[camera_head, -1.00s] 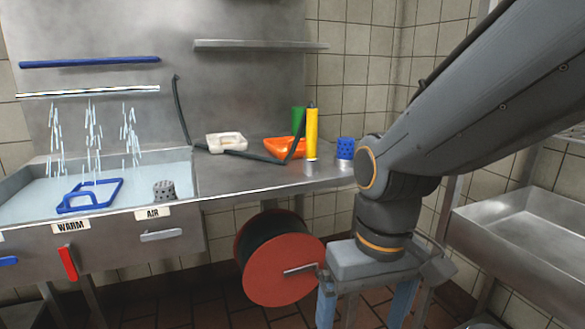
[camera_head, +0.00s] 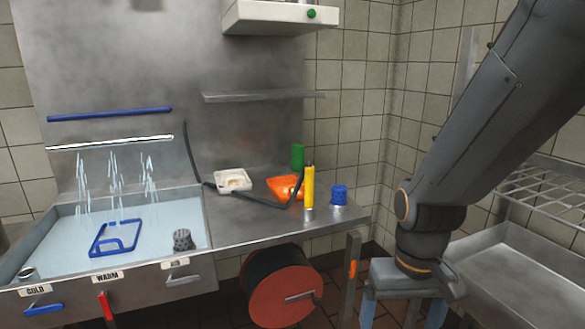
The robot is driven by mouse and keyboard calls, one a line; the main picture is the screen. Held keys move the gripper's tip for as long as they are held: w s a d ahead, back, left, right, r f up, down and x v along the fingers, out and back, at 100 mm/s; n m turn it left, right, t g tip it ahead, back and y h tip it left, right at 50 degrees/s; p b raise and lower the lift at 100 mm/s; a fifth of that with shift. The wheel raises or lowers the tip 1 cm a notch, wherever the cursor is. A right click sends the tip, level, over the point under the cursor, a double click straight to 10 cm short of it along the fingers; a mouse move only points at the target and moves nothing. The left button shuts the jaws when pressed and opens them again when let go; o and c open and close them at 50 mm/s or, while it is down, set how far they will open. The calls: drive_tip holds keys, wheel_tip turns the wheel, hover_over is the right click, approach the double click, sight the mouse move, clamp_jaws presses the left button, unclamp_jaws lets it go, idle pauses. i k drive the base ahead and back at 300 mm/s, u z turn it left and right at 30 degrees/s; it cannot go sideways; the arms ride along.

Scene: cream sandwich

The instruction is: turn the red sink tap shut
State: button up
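The red tap handle (camera_head: 106,307) hangs on the front of the sink (camera_head: 205,224), below the WARM label (camera_head: 107,277), at the bottom left. Streams of water (camera_head: 114,174) fall from the pale bar (camera_head: 110,143) into the filled sink. My gripper (camera_head: 388,312) points down at the bottom right, well to the right of the red handle. Its two blue-grey fingers stand apart with nothing visible between them; the fingertips are out of frame.
A blue tap handle (camera_head: 44,309) is below the COLD label and a grey handle (camera_head: 183,281) below AIR. A hose reel (camera_head: 284,300) hangs under the counter between my gripper and the taps.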

sight(105, 306)
drive_tip(key=u, duration=1.05)
